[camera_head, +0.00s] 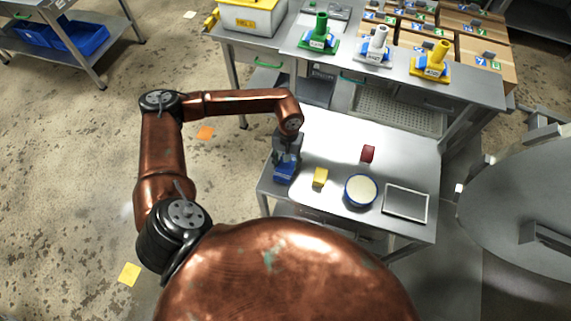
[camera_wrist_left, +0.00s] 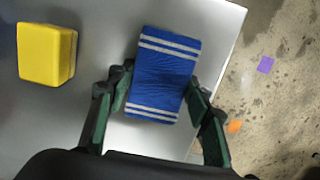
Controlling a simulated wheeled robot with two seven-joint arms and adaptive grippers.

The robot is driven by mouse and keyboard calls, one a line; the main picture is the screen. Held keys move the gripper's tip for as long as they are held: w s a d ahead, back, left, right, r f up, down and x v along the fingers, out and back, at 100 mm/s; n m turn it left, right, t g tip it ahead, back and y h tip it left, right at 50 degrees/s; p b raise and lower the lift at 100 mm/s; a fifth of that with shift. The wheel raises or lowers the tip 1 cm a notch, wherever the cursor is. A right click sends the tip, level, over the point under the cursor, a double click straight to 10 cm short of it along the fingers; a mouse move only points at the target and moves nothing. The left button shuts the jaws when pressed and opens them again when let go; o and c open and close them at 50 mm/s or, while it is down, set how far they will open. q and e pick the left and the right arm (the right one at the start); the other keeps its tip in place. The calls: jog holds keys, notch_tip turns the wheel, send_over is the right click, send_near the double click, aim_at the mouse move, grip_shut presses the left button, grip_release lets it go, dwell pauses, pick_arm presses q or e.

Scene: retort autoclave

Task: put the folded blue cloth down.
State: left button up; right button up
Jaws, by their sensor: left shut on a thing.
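The folded blue cloth (camera_head: 284,173) with pale stripes is at the left end of the near steel table (camera_head: 325,145). In the left wrist view the cloth (camera_wrist_left: 163,73) lies between the two fingers of my left gripper (camera_wrist_left: 157,95), which is shut on it. In the head view my left gripper (camera_head: 287,152) points down over the table with the cloth at its fingertips. I cannot tell whether the cloth touches the table top. My right gripper is not in view.
A yellow block (camera_head: 320,177) sits just right of the cloth. The table's left edge is close beside the cloth.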

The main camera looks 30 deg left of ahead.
pick_arm(q)
jog(key=shift+f, duration=0.1)
jog(key=o, duration=0.6)
jog(key=shift+f, duration=0.1)
jog(key=shift+c, duration=0.2)
jog(key=o, duration=0.5)
jog(key=shift+c, duration=0.2)
notch_tip(320, 180, up, 12)
jog(key=w, duration=0.1)
jog(key=shift+w+a+r+b, duration=0.15)
jog(key=shift+w+r+b, duration=0.05)
jog(key=shift+b, duration=0.15)
